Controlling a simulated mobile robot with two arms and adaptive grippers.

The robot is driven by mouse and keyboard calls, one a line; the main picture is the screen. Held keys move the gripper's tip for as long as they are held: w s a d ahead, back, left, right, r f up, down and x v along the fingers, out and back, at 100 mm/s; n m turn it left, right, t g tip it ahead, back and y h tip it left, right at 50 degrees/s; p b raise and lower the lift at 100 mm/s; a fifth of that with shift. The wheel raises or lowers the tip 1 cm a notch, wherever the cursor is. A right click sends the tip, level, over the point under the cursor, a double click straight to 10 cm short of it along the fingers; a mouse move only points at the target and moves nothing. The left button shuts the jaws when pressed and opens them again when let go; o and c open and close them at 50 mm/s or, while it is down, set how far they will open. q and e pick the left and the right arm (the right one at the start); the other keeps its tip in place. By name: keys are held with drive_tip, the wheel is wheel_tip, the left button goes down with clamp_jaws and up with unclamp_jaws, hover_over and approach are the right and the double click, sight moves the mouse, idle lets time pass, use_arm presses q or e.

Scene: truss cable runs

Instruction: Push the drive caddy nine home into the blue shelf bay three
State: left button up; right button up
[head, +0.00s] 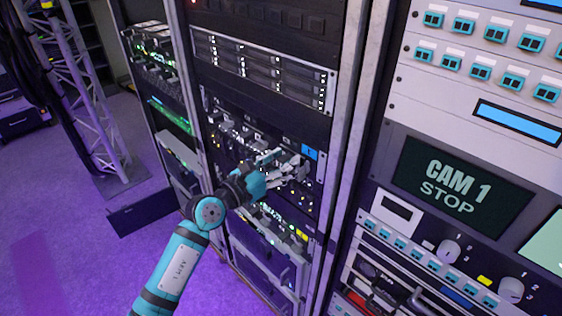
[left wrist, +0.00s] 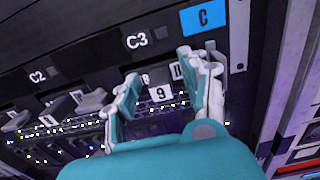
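In the left wrist view, drive caddy nine (left wrist: 161,93) shows its white "9" label below the white "C3" mark (left wrist: 137,40). A blue "C" tag (left wrist: 203,15) sits at the upper right on the same shelf, and it also shows in the head view (head: 309,153). My left gripper (head: 287,164) is at this shelf's right part. In the left wrist view its two fingers (left wrist: 160,70) are spread, one on each side of the caddy's label. I cannot tell whether they touch it. How far the caddy sits in its bay is hidden. My right gripper is not in view.
More caddies with grey handles (left wrist: 90,98) sit left of the gripper, under the "C2" mark (left wrist: 38,76). A silver drive unit (head: 262,70) is above. A rack post (head: 345,130) stands close right, then a control panel (head: 460,188). A truss (head: 85,100) and open floor lie left.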

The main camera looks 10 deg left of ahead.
use_arm(q)
drive_tip(key=shift+f, duration=0.15)
drive_tip(key=shift+s+a, duration=0.15)
drive_tip(key=v, duration=1.1)
drive_tip(key=shift+s+a, duration=0.2)
drive_tip(key=shift+s, duration=0.05)
